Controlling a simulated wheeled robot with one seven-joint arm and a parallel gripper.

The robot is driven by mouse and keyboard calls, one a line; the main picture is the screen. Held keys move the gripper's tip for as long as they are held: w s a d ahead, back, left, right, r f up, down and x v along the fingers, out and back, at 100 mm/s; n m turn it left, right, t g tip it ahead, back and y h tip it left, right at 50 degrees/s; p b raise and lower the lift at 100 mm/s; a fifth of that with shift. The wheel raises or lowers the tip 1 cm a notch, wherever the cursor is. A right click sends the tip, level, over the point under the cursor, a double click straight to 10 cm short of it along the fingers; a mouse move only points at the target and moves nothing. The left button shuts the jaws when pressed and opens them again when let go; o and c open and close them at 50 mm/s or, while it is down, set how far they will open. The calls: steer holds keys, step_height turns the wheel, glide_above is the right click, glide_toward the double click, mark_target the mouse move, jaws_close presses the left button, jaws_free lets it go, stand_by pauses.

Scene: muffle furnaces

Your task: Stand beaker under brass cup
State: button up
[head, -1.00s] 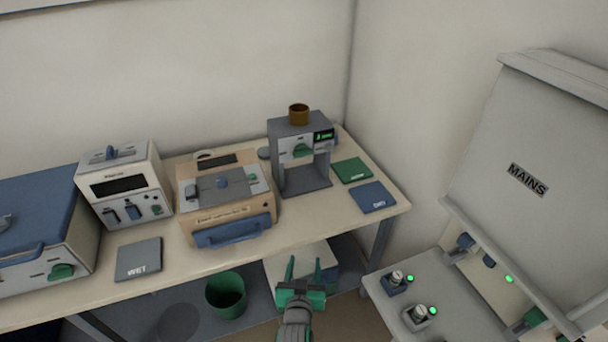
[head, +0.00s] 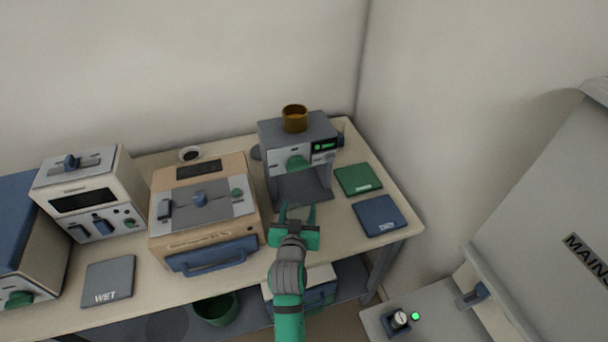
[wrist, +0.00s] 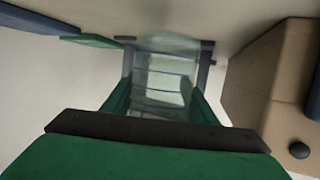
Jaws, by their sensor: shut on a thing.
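The brass cup (head: 294,118) sits on top of a grey stand-like machine (head: 272,160) with an open bay below. My gripper (head: 297,216) is in front of that bay, over the bench. In the wrist view my gripper (wrist: 162,105) is shut on a clear glass beaker (wrist: 168,65). The beaker is see-through and hard to make out in the head view. I cannot tell whether the beaker touches the bench or the machine's base.
A beige box with a blue handle (head: 212,256) stands close left of my gripper. A green mat (head: 358,180) and a blue mat (head: 380,216) lie to the right. A grey mat marked WET (head: 108,278) lies at the left. A green bin (head: 215,310) stands below.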

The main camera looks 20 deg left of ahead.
steer(key=w+a, duration=0.1)
steer(key=w, duration=0.3)
steer(key=w+a, duration=0.1)
steer(key=w, duration=0.3)
steer(key=w+a, duration=0.1)
steer(key=w, duration=0.3)
steer(key=shift+w+r, duration=0.1)
steer(key=shift+w, duration=0.1)
steer(key=x, duration=0.3)
steer(key=shift+w, duration=0.1)
steer(key=shift+f, duration=0.35)
steer(key=shift+f, duration=0.15)
steer(key=o, duration=0.8)
